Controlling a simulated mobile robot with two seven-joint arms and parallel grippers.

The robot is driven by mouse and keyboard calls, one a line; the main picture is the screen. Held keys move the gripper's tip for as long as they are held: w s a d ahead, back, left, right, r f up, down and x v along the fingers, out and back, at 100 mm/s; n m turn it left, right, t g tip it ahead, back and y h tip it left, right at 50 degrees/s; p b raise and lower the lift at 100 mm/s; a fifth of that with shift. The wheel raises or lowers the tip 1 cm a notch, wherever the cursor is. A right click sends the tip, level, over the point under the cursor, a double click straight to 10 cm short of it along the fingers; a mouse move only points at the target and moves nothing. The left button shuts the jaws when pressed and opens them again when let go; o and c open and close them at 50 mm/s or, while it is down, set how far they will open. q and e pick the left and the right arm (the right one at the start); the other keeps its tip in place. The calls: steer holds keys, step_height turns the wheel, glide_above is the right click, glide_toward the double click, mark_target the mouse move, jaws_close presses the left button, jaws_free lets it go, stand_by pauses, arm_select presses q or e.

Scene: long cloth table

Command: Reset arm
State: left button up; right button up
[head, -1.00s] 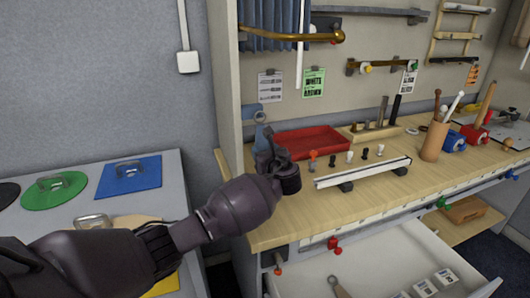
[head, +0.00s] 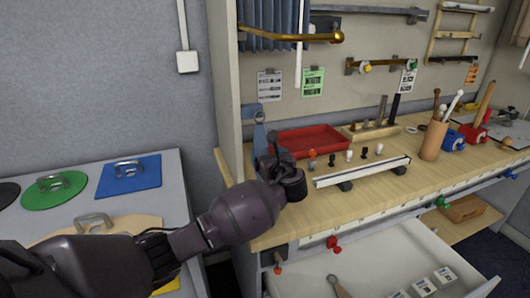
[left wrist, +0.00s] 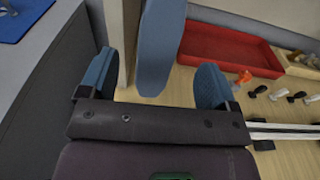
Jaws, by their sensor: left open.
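My left gripper (head: 274,160) is over the left end of the wooden workbench, near the red tray. In the left wrist view its two blue fingers (left wrist: 155,85) are spread apart. A blue, round-ended object (left wrist: 158,45) shows between and beyond the fingers; I cannot tell whether it touches them. In the head view a blue upright piece (head: 258,125) stands just behind the gripper, which partly hides it. My right gripper is in neither view.
The red tray (head: 312,139) lies behind the gripper. A white rail (head: 362,172) and several small pegs are to its right. An open drawer (head: 385,272) is below. A grey cabinet with green (head: 54,190) and blue (head: 129,175) lids stands left.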

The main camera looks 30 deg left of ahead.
arm_select(q)
steer(key=v, duration=0.7)
steer(key=shift+s+d, duration=0.2)
steer(key=w+d+n+t+h, duration=0.3)
steer(key=d+n+t+h, duration=0.1)
steer(key=d+n+h, duration=0.35)
steer(key=s+d+f+n+h, duration=0.2)
steer(key=s+f+n+h, duration=0.4)
steer(key=n+h, duration=0.1)
steer(key=s+a+f+n+g, duration=0.1)
steer(key=s+a+f+n, duration=0.2)
steer(key=s+f, duration=0.3)
steer(key=s+a+f+n+g+y, duration=0.1)
steer(key=s+a+f+n, duration=0.2)
steer(key=s+f, duration=0.4)
steer(key=s+a+f+n+g+y, duration=0.1)
steer(key=s+a+f+n, duration=0.2)
steer(key=s, duration=1.4)
step_height(320, 180, down, 4)
steer(key=shift+a+r+n+g, duration=0.2)
steer(key=shift+a+n+g, duration=0.2)
steer(key=shift+n, duration=0.55)
steer(key=shift+w, duration=0.1)
